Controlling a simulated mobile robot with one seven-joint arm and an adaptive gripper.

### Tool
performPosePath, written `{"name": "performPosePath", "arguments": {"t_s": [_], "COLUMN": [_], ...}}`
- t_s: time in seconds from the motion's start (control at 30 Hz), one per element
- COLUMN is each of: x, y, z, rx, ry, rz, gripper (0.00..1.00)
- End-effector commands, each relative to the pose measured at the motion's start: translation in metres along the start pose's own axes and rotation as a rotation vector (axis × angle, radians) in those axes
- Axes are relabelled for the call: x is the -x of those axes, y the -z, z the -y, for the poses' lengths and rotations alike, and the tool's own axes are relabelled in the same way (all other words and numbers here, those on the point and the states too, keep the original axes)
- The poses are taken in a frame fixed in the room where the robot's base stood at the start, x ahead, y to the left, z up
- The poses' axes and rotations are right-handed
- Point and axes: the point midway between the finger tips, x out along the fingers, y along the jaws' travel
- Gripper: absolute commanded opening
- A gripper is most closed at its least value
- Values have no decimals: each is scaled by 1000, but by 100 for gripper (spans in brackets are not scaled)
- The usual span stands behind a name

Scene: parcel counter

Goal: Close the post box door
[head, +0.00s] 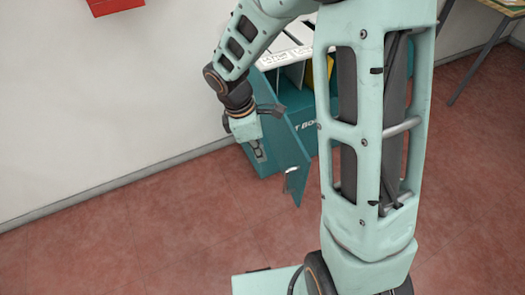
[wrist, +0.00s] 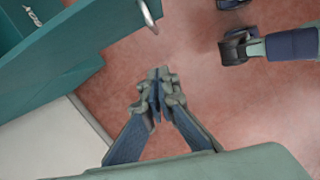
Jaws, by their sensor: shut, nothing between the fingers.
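The teal post box (head: 268,82) stands against the wall, partly hidden behind my arm in the head view. Its door (head: 289,150) stands open, swung out from the box, with a metal handle (head: 291,171) near its free edge. In the wrist view the door (wrist: 75,45) fills the upper left, and the handle (wrist: 149,16) shows at the top. My gripper (head: 259,153) is on the left, wall-facing side of the door. Its fingers (wrist: 157,87) are shut and empty, apart from the handle; any contact with the door cannot be told.
The white wall (head: 100,110) with grey skirting is close on the left. Red floor (head: 150,225) in front is open. A red object (head: 115,5) is on the wall at upper left, and a table (head: 497,8) stands at upper right. Letters or parcels stand in the box's upper compartments.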

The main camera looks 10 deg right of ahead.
Motion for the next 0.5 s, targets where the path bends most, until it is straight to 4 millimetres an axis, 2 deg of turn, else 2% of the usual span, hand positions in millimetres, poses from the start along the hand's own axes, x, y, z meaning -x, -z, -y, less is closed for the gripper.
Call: {"name": "performPosePath", "arguments": {"t_s": [0.03, 0.3, 0.33, 0.5], "x": [-14, -73, -78, -84], "y": [1, 0, 1, -25], "z": [1, 0, 0, -1], "rx": [1, 1, 1, -4], "ry": [3, 2, 2, -2], "rz": [1, 2, 1, 0], "gripper": [0, 0, 0, 0]}}
